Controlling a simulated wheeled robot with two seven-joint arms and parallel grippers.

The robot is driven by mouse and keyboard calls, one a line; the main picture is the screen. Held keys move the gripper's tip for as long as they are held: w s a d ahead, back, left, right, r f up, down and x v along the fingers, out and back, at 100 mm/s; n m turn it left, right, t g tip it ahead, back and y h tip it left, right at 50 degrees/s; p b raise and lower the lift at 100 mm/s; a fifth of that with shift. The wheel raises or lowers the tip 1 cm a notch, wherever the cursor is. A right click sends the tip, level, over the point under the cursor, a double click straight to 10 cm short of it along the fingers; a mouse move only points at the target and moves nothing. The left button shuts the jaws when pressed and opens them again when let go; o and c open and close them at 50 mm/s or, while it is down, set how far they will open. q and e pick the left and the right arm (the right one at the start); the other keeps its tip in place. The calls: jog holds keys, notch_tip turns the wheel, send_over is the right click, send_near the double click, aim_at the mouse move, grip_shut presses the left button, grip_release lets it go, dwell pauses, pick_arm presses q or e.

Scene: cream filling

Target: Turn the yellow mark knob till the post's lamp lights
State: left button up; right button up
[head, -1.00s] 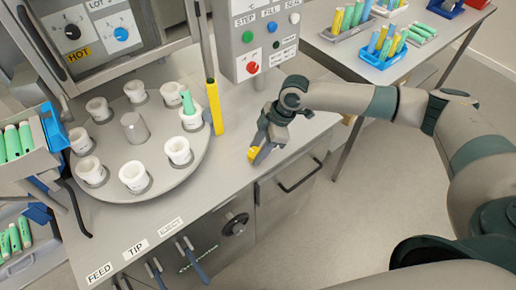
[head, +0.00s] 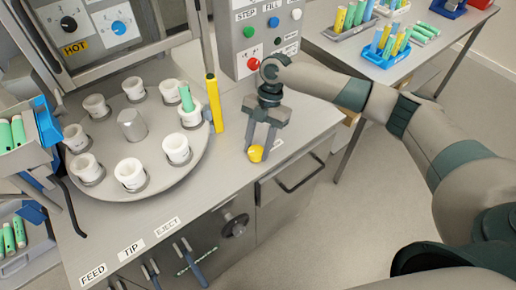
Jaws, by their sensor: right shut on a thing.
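The yellow mark knob (head: 256,153) shows as a small round yellow piece at the front edge of the grey worktop. My right gripper (head: 258,146) reaches down to it from behind, fingers on either side, and is shut on it. The fingers hide part of the knob. A slim yellow post (head: 215,105) stands upright beside the turntable, with a dark top. I cannot make out a lit lamp on it. My left gripper is not in view.
A round turntable (head: 131,114) with several white cups stands left; one cup holds a green stick. A button panel (head: 265,35) is behind my right gripper. Labelled levers and a dark dial (head: 235,224) are on the cabinet front. A side table with racks is at the back right.

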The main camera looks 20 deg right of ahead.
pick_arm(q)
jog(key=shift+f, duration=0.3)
pick_arm(e)
jog(key=shift+w+n+h, duration=0.1)
jog(key=shift+n+h, duration=0.2)
jog(key=shift+n, duration=0.3)
jog(key=o, duration=1.1)
jog(key=shift+c, duration=0.2)
pick_arm(q)
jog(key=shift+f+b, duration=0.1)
jog(key=shift+b, duration=0.2)
pick_arm(e)
jog(key=shift+r, duration=0.15)
jog(key=shift+w+d+r, duration=0.15)
jog(key=shift+w+r, duration=0.1)
jog(key=shift+r, duration=0.3)
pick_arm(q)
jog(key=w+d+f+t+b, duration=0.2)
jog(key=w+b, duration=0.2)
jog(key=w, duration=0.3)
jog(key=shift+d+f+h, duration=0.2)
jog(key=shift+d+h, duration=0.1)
pick_arm(e)
jog(key=v, duration=1.6)
